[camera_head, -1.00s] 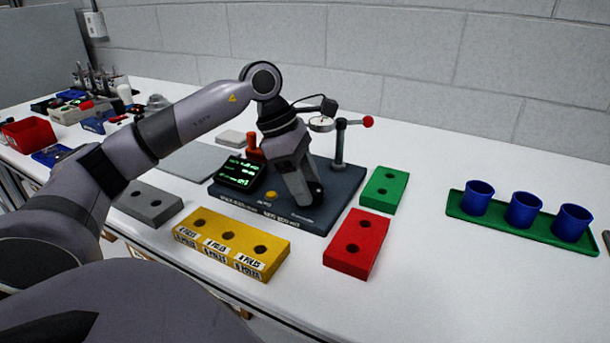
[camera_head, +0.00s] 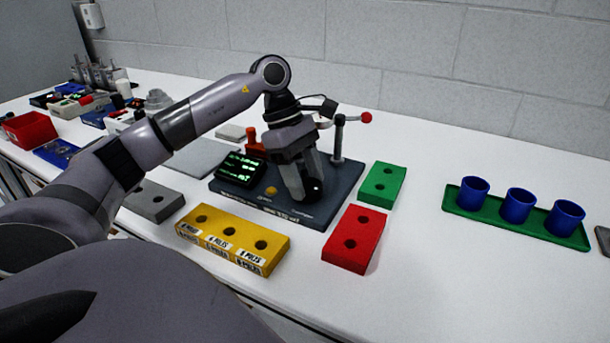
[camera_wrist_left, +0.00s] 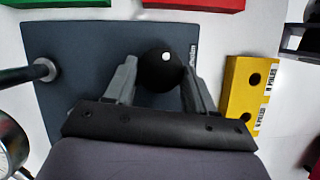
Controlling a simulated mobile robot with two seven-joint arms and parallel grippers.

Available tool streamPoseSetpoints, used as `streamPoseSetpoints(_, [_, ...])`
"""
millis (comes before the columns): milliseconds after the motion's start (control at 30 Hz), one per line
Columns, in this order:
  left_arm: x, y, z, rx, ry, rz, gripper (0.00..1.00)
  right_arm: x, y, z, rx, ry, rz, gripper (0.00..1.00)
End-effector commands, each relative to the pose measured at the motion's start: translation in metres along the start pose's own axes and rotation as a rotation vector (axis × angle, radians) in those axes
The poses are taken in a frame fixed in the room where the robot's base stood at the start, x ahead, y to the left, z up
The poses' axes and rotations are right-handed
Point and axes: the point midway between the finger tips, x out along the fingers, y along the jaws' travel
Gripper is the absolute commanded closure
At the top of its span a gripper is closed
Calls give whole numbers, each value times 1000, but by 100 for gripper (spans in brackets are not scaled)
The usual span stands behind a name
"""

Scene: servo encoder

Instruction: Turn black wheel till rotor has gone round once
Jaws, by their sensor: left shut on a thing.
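The black wheel (camera_wrist_left: 160,70) sits on the dark base plate (camera_wrist_left: 60,45), with a small white mark on its top, right of its middle. My left gripper (camera_wrist_left: 158,80) reaches down from above with one finger on each side of the wheel and is shut on it. In the head view my left gripper (camera_head: 304,192) stands over the dark base plate (camera_head: 340,185) and hides most of the wheel. The rotor cannot be made out behind the gripper. A small screen with green text (camera_head: 241,169) stands on the plate. My right gripper is not in view.
A post with a red-tipped lever (camera_head: 338,140) rises at the plate's back right. Yellow (camera_head: 232,240), red (camera_head: 354,240), green (camera_head: 382,184) and grey (camera_head: 154,202) hole blocks surround the plate. A green tray (camera_head: 470,214) with blue cups stands right, with clear table between.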

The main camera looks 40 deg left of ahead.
Motion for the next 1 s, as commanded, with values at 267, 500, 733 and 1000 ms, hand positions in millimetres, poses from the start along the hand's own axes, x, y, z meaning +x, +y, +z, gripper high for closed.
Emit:
streamPoseSetpoints(267, [0,0,0,-1,2,2,20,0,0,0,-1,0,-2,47])
streamPoseSetpoints(500, [-1,0,0,-1,1,2,20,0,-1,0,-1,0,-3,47])
streamPoseSetpoints(733, [-25,1,0,-1,0,7,20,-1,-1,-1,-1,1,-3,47])
streamPoseSetpoints(1000, [-65,1,0,-1,1,5,20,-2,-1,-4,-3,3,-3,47])
